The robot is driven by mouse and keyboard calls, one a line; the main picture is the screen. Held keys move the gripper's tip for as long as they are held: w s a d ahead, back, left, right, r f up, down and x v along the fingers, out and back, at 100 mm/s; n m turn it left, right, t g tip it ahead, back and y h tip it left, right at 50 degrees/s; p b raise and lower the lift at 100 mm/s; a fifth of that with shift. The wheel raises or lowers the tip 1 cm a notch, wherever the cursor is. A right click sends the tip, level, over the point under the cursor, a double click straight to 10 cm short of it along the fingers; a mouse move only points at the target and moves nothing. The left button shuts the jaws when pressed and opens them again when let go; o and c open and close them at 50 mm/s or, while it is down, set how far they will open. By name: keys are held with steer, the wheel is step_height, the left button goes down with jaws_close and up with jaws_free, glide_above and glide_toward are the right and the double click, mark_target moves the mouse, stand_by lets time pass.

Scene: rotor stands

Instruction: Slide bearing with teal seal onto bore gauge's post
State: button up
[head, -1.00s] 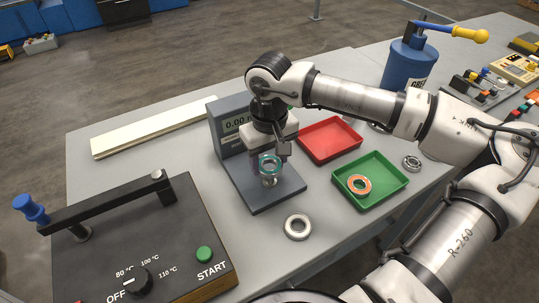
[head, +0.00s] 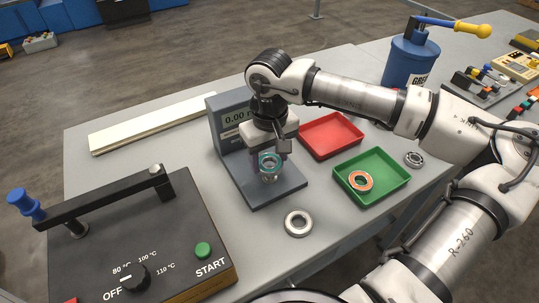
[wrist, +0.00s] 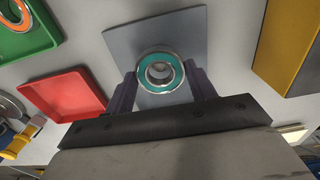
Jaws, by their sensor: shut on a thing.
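The bearing with the teal seal (head: 269,161) is held level between the fingers of my gripper (head: 270,155). In the wrist view the bearing (wrist: 141,73) sits between the two dark fingers of my gripper (wrist: 160,80), its teal face toward the camera. The bore gauge (head: 229,115) has an upright display and a flat grey base. The gauge's post (head: 268,179) shows just below the bearing. In the wrist view the post's grey top (wrist: 160,72) appears inside the bore, roughly centred. I cannot tell whether the bearing touches or surrounds the post.
A plain steel bearing (head: 298,223) lies in front of the gauge. A red tray (head: 331,135) is to its right. A green tray (head: 388,192) holds an orange-sealed bearing (head: 360,181). A heater box (head: 165,245) stands at left front. Another bearing (head: 414,159) lies at right.

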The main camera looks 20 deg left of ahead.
steer(key=shift+f+b, duration=0.75)
steer(key=shift+b, duration=0.15)
stand_by(0.4)
steer(key=shift+f+b, duration=1.15)
steer(key=o, duration=1.4)
steer(key=shift+o, duration=0.2)
steer(key=shift+r, duration=0.1)
steer(key=shift+r+p, duration=2.4)
steer(key=shift+r, duration=2.05)
steer(key=shift+f, duration=0.1)
